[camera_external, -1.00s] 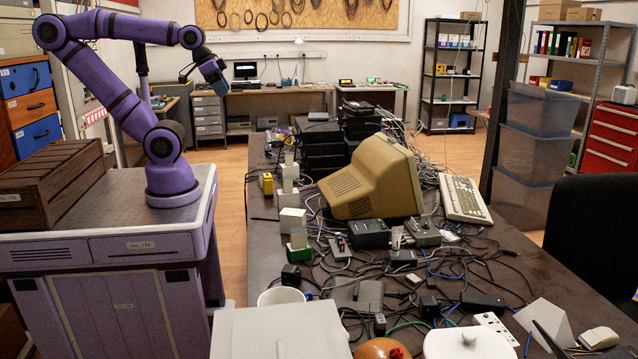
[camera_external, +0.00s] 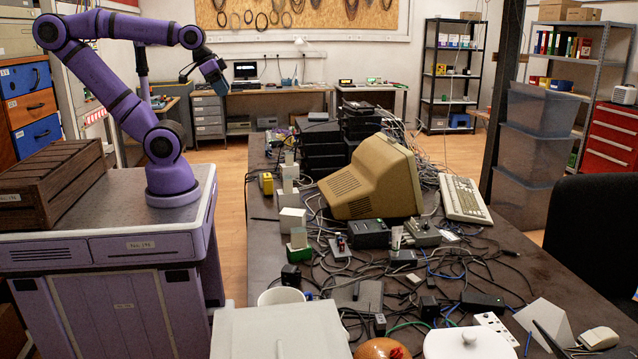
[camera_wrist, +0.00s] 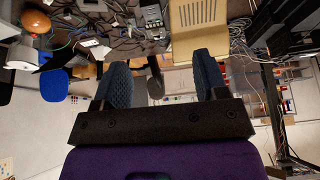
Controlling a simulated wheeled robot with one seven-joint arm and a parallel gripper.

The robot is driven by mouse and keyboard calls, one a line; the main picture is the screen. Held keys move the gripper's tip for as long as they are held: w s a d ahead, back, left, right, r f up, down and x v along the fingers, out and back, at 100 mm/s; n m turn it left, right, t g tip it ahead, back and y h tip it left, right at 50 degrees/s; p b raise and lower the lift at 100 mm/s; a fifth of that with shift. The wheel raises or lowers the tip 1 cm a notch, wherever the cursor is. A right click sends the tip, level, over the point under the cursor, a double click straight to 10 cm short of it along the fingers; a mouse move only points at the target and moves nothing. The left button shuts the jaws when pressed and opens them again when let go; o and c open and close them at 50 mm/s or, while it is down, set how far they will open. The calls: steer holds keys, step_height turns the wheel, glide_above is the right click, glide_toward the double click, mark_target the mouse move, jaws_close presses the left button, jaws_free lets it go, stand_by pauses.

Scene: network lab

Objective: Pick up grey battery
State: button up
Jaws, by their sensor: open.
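I cannot pick out the grey battery for certain in either view. A small pale upright piece (camera_external: 397,238) stands on the cluttered table (camera_external: 262,232) in front of the monitor. A pale grey block with a green base (camera_external: 298,239) stands left of it. My gripper (camera_external: 203,80) hangs in the air left of the table's far part, well above and away from these pieces. In the wrist view my gripper (camera_wrist: 160,66) has its two blue-grey fingers wide apart with nothing between them. The wrist view shows the room upside down.
A beige monitor (camera_external: 372,180) and a keyboard (camera_external: 463,198) fill the table's middle, with cables and small devices around. White blocks (camera_external: 290,190) stand along its left edge. A grey box (camera_external: 280,331) and a lidded white bowl (camera_external: 470,343) are at the near end. A brown crate (camera_external: 50,185) sits left.

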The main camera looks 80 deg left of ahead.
steer(key=shift+w, duration=0.1)
stand_by(0.3)
steer(key=w+d+r+g, duration=0.1)
steer(key=w+d, duration=0.3)
steer(key=w, duration=0.5)
steer(key=w+d+r, duration=0.1)
steer(key=w+d, duration=0.2)
steer(key=w, duration=0.6)
steer(key=w+d+f+h, duration=0.1)
steer(key=w+d+f, duration=0.2)
steer(key=w+d, duration=0.55)
steer(key=g+y, duration=0.1)
steer(key=g, duration=0.1)
glide_above(381, 318)
steer(key=s, duration=0.1)
step_height(381, 318, down, 42)
steer(key=r, duration=0.1)
steer(key=shift+m, duration=0.3)
steer(key=f, duration=0.7)
steer(key=w+f, duration=0.1)
steer(key=f, duration=0.3)
steer(key=shift+w+f, duration=0.1)
steer(key=shift+f, duration=0.05)
